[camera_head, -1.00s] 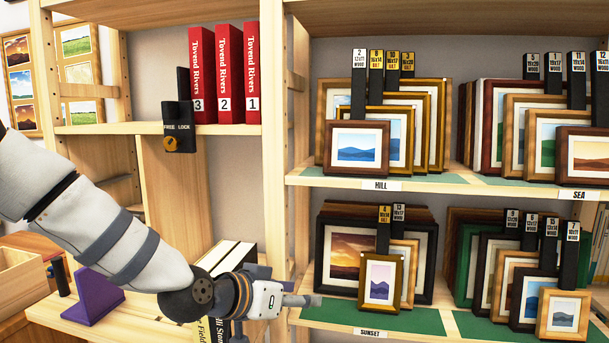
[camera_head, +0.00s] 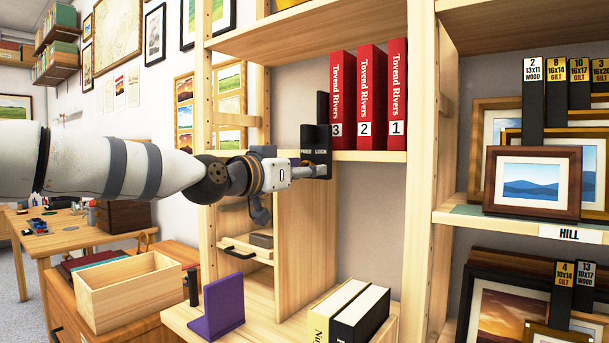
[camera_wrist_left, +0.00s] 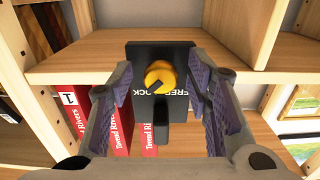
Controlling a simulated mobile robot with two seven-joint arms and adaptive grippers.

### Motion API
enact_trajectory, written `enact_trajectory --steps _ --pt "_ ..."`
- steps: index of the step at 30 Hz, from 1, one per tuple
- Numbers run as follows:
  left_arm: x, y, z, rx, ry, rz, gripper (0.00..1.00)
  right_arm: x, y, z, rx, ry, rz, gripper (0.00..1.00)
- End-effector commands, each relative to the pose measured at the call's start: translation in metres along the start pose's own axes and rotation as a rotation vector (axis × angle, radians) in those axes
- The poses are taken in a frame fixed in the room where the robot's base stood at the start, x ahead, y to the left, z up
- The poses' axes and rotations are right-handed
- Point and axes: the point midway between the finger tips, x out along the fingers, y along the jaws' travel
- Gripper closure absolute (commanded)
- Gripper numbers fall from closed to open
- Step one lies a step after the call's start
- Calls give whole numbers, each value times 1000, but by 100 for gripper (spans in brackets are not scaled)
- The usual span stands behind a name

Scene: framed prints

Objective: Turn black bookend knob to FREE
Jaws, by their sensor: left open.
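The black bookend (camera_head: 322,112) stands upright on the shelf at the left end of the red books, its front block labelled FREE and LOCK. In the left wrist view, which looks upside down, the bookend (camera_wrist_left: 160,130) carries a round orange-yellow knob (camera_wrist_left: 161,76). The knob's dark mark slants to the lower left of that picture, apparently toward the LOCK side. My left gripper (camera_head: 312,171) is at the bookend's front and hides the knob in the head view. In the wrist view its open purple-padded fingers (camera_wrist_left: 164,90) flank the knob, with gaps visible. My right gripper is out of view.
Red books (camera_head: 370,95) stand right beside the bookend. A shelf upright (camera_head: 422,150) is farther right, with framed prints (camera_head: 533,190) beyond it.

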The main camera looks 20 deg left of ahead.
Motion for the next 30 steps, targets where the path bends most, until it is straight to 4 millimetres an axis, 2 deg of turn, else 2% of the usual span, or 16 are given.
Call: enact_trajectory --steps 7,13,23,30 --pt "1 0 -1 0 1 0 55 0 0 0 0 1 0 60" --pt "1 0 -1 0 1 0 100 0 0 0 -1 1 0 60" --pt "1 0 -2 -28 1 0 100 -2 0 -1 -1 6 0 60" --pt "0 0 -3 -163 2 0 100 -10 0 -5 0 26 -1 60"
